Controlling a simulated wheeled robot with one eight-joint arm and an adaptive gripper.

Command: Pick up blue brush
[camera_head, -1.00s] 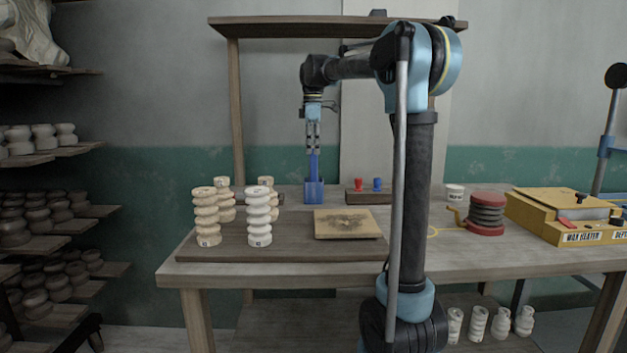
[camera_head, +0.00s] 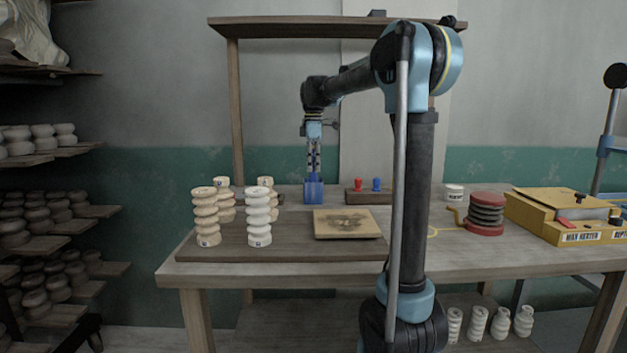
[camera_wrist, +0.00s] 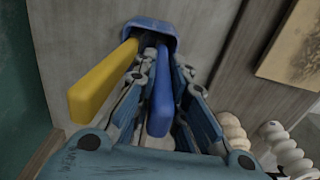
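The blue brush (camera_wrist: 161,100) shows its handle in the wrist view, standing in a blue cup (camera_wrist: 150,29). The cup is at the back of the table in the head view (camera_head: 314,190). My gripper (camera_wrist: 162,66) points down at the cup, with one finger on each side of the blue handle. The fingers stand apart and do not look closed on it. In the head view my gripper (camera_head: 314,172) is just above the cup's rim. A yellow brush (camera_wrist: 102,84) stands in the same cup, outside my left finger. The brushes' lower ends are hidden in the cup.
Ribbed pale clay pieces (camera_head: 259,217) stand on a dark board at front left. A square tan tile (camera_head: 346,223) lies right of the cup. A wooden block with red and blue knobs (camera_head: 368,196) sits behind it. A shelf frame (camera_head: 235,110) rises at the back.

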